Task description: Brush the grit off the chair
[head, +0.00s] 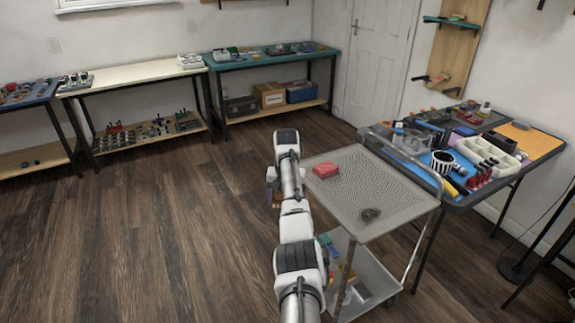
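I see no chair and cannot make out grit on one. No brush can be told apart with certainty among the small tools. My arm rises from the bottom centre, left of a grey cart (345,195). My gripper seems to be at the arm's far end (273,186), mostly hidden behind the arm's links; its fingers do not show clearly. A brown piece (277,199) shows beside it, and I cannot tell whether it is held.
The cart's top carries a red block (325,170) and a dark round clump (370,214). A cluttered folding table (541,146) stands right. Benches, one with a teal top (232,66), line the back wall near a white door (378,60). The wooden floor (150,220) at left is clear.

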